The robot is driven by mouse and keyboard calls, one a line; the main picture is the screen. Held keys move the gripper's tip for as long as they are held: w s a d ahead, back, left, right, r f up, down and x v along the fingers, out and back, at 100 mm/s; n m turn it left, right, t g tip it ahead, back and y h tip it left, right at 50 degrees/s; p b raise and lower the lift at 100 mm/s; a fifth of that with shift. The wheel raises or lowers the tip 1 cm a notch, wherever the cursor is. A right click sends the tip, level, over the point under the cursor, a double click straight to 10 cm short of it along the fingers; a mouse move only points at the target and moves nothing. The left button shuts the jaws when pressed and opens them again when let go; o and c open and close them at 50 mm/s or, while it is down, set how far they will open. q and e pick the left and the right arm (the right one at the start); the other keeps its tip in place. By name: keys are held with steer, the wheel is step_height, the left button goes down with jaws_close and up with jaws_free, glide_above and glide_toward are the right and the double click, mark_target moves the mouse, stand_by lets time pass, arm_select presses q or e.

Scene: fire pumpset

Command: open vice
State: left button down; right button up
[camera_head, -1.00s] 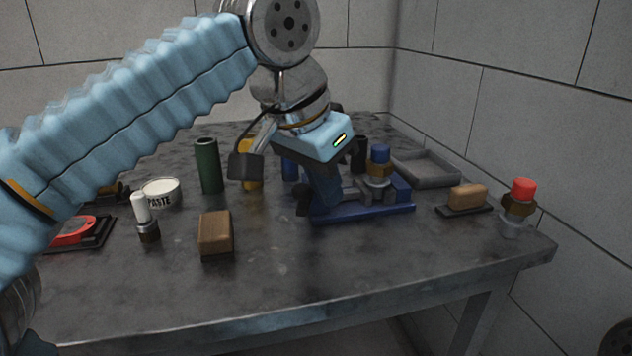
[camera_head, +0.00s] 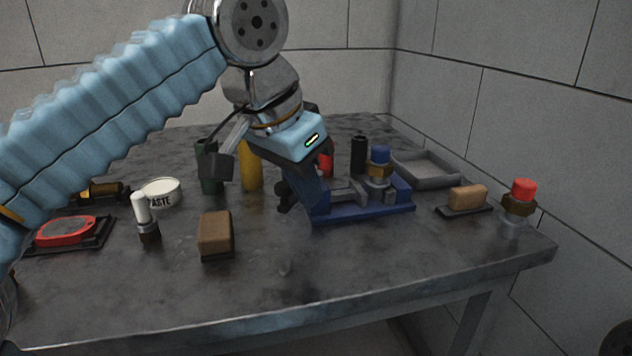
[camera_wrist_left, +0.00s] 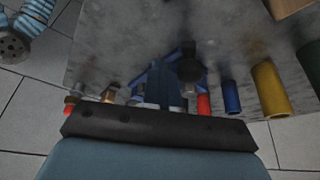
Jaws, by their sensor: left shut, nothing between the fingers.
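The vice has a blue base (camera_head: 375,209) on the bench and grey jaws. A fitting with a blue cap (camera_head: 380,154) and brass nut stands at the jaws. A black knob (camera_head: 286,194) is at the vice's left end; it also shows in the wrist view (camera_wrist_left: 190,68). My left gripper (camera_head: 309,194) is shut and empty, pointing down at the vice's left end, close beside the knob. Whether its fingers touch the vice or knob, I cannot tell. My gripper and wrist hide part of the vice's rear left side. My right gripper is not in view.
A brown block (camera_head: 215,234), a white-topped tool (camera_head: 143,217), a paste tin (camera_head: 162,191) and a red device (camera_head: 66,231) lie left. Upright cylinders, including a yellow one (camera_head: 250,168), stand behind. A brush (camera_head: 466,197) and red-capped fitting (camera_head: 521,197) are right. The front is clear.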

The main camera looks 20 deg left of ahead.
mark_target(281, 183)
arm_select(q)
steer(key=shift+s+a, duration=0.1)
steer(key=shift+a, duration=0.65)
steer(key=shift+a, duration=1)
